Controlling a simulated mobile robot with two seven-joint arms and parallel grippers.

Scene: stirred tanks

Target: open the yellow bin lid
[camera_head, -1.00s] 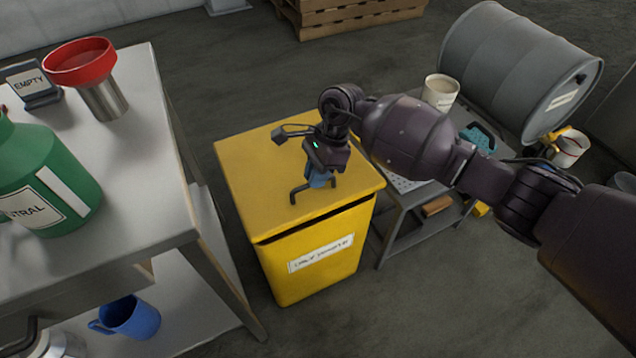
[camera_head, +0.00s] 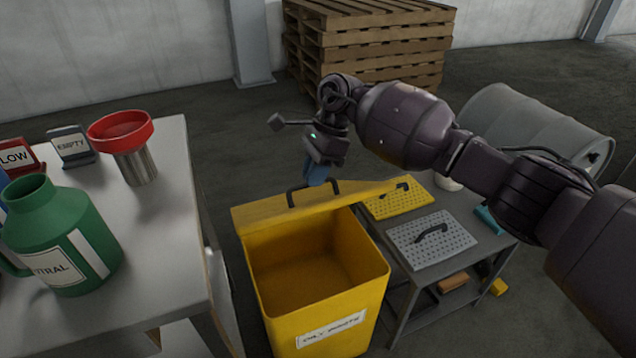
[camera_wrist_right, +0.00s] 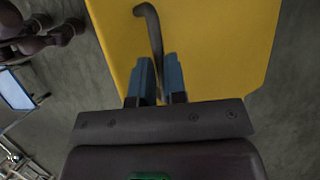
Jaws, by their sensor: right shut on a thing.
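The yellow bin (camera_head: 318,270) stands on the floor with its mouth uncovered, and its inside looks empty. A label on its front reads "OILY WASTE". Its yellow lid (camera_head: 262,213) is raised and tilted up at the back of the bin. My right gripper (camera_head: 318,178) is shut on the dark lid handle (camera_head: 290,196) above the lid. In the right wrist view the blue fingers (camera_wrist_right: 158,82) close around the handle bar (camera_wrist_right: 153,28), with the yellow lid (camera_wrist_right: 210,45) behind it. My left gripper is not in view.
A bench (camera_head: 165,240) at left holds a green jug (camera_head: 60,235), a steel vessel with a red funnel (camera_head: 125,140) and small signs. A low cart (camera_head: 420,295) at right bears yellow and grey perforated plates.

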